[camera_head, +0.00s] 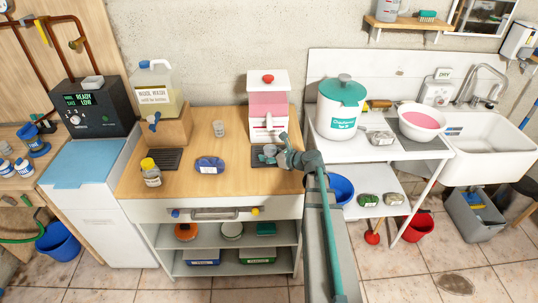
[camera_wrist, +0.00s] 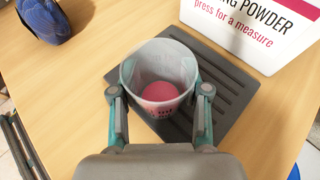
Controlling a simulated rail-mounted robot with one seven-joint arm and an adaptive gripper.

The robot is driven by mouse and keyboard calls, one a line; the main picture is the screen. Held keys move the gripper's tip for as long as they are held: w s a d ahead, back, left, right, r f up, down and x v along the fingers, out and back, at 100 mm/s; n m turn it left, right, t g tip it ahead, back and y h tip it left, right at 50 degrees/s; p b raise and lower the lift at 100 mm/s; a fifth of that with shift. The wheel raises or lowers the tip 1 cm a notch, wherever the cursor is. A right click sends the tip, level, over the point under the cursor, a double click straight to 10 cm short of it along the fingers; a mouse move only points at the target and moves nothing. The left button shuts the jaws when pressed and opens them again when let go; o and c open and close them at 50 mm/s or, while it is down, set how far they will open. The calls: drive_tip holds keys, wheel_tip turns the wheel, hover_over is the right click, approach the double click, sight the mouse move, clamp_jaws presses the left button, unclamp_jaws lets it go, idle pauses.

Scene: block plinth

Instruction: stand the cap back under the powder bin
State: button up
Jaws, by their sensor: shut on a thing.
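The cap (camera_wrist: 158,75) is a clear, cup-like vessel with a round pink patch, perhaps powder, low inside it. My gripper (camera_wrist: 158,100) is shut on it, one finger on each side; its mouth faces up. In the head view my gripper (camera_head: 273,152) is at the dark ribbed mat in front of the powder bin (camera_head: 268,104). The bin is white with a pink window and red knob; its lettered front (camera_wrist: 255,30) shows in the wrist view. The cap is over the mat (camera_wrist: 232,88); I cannot tell whether it touches it.
A small grey cup (camera_head: 219,128) stands left of the bin. A wool wash jug (camera_head: 154,88) stands on a wooden block. A white tub (camera_head: 340,105) is close on the right.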

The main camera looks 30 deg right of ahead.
drive_tip(key=shift+f, duration=0.2)
drive_tip(key=o, duration=1.2)
drive_tip(key=shift+o, duration=0.2)
drive_tip(key=shift+s, duration=0.1)
